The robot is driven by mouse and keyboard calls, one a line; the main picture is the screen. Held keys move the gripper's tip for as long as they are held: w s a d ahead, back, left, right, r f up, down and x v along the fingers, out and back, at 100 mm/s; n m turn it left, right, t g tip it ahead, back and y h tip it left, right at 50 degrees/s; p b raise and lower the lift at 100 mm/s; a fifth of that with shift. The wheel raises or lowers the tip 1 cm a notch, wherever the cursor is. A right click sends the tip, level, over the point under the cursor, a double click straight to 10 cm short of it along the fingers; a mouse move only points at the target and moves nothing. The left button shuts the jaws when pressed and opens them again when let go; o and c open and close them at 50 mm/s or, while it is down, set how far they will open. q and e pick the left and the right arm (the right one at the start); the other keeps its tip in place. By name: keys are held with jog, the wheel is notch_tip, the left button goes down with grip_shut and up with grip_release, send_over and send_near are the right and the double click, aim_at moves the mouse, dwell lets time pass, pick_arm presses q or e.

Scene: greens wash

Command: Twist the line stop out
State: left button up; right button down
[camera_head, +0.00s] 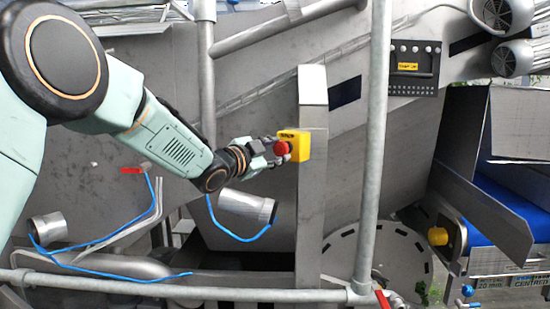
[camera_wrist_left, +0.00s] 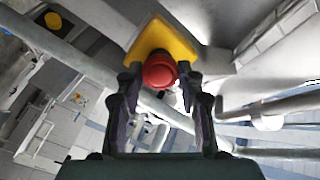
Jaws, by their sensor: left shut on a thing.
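The line stop is a red mushroom button (camera_head: 281,148) on a yellow box (camera_head: 299,146), fixed to the side of a grey upright post (camera_head: 312,190). My left gripper (camera_head: 277,151) reaches it from the left, its fingers at the red button. In the left wrist view the red button (camera_wrist_left: 159,71) sits between the two fingertips of my left gripper (camera_wrist_left: 160,78), with the yellow box (camera_wrist_left: 165,42) behind it. The fingers are shut on the button's sides. My right gripper is not in either view.
A vertical pipe rail (camera_head: 375,150) stands right of the post, and a horizontal rail (camera_head: 200,293) crosses the front. Blue hoses (camera_head: 110,275) hang low at left. A control panel (camera_head: 412,68) and a blue conveyor belt (camera_head: 505,212) are at right.

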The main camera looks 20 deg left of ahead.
pick_arm(q)
jog(key=shift+r, duration=0.2)
dwell(0.3)
jog(key=o, duration=1.2)
jog(key=shift+d, duration=0.1)
jog(key=shift+c, duration=0.2)
jog(key=shift+f, duration=0.1)
jog(key=shift+f, duration=0.1)
jog(key=shift+v, duration=6.1)
